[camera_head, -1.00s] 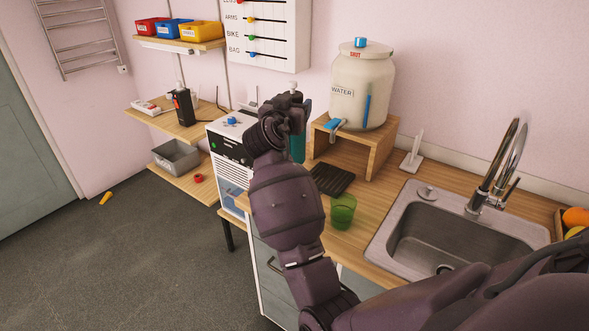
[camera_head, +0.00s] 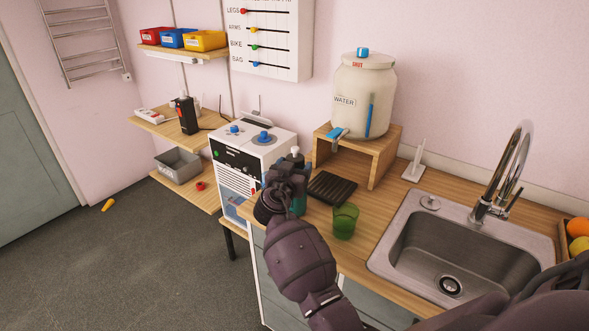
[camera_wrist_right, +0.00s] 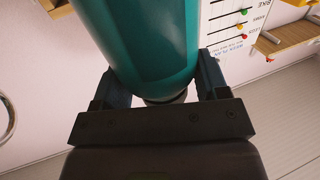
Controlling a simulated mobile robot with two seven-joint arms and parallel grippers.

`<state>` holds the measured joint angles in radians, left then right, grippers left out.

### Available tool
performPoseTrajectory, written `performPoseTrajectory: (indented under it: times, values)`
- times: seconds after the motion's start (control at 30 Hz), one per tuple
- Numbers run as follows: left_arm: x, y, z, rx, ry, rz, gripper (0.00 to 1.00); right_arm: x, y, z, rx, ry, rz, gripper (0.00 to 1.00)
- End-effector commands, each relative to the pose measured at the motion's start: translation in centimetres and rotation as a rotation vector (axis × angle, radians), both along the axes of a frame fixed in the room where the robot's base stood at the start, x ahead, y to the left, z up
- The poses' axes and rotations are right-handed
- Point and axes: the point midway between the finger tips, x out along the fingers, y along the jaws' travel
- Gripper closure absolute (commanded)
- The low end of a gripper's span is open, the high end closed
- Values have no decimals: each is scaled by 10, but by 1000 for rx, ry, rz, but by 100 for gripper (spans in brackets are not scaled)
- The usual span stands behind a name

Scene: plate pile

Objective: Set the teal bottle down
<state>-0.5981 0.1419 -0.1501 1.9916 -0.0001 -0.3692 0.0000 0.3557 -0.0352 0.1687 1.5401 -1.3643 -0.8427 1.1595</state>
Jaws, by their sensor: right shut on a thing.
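The teal bottle (camera_head: 299,205) with its grey cap is in my right gripper (camera_head: 288,180). In the head view it looks upright at the left end of the wooden counter (camera_head: 384,210), mostly hidden behind my gripper. I cannot tell whether its base touches the counter. In the right wrist view the bottle (camera_wrist_right: 150,45) fills the space between the two fingers of my right gripper (camera_wrist_right: 162,82), which is shut on it. My left gripper is not in view.
A white machine (camera_head: 240,172) with a blue knob stands left of the bottle. A dark ribbed mat (camera_head: 332,187) and a green cup (camera_head: 345,221) are close on the right. The water jar (camera_head: 362,95) on its wooden stand is behind; the sink (camera_head: 460,250) is farther right.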

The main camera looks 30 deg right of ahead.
Motion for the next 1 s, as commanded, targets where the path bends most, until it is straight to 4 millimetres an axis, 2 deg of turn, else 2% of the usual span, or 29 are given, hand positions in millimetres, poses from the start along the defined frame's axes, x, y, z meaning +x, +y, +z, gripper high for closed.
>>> performPoseTrajectory:
  times: [0.53, 0.57, 0.7, 1.0]
  values:
    - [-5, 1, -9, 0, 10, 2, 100, 0, 0, -7, 1, -2, 0, 75]
    - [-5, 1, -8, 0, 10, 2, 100, 0, 0, -7, 1, -2, 0, 29]
    - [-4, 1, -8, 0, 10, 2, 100, 0, 0, -6, 1, -2, 0, 8]
    - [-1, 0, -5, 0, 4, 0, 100, 0, 0, -5, 1, -2, 0, 7]
